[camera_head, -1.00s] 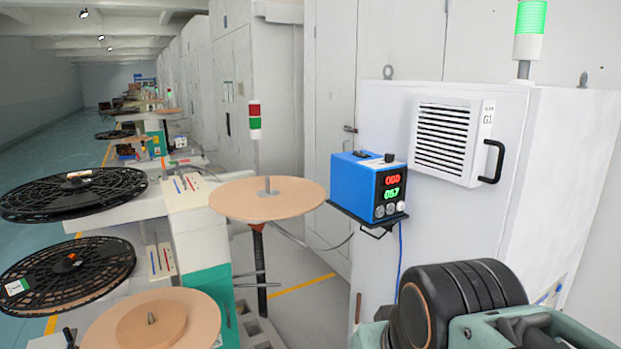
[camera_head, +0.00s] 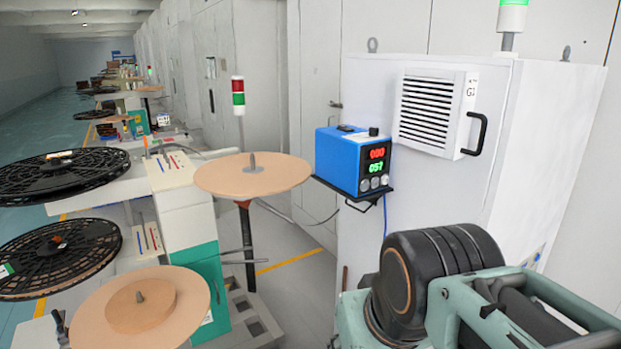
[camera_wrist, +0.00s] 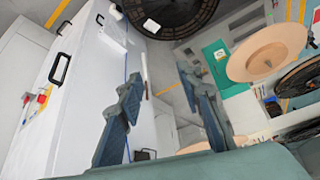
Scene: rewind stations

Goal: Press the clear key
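A blue counter box (camera_head: 337,161) sits on a small black bracket on the white cabinet's front in the head view. Its dark front face has a red readout (camera_head: 377,153) above a green readout (camera_head: 376,168). A row of small round keys or knobs (camera_head: 375,183) lies below; their labels are too small to read, so I cannot tell which is the clear key. My gripper (camera_wrist: 160,80) shows in the wrist view with its two dark fingers wide apart and nothing between them. It is outside the head view, and I cannot make out the blue box in the wrist view.
The white cabinet (camera_head: 420,190) has a vent and a black handle (camera_head: 476,134). A tan disc (camera_head: 225,175) on a post stands left of the box. Black reels (camera_head: 60,178) and another tan disc (camera_head: 185,318) are further left. Floor shows between the discs and cabinet.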

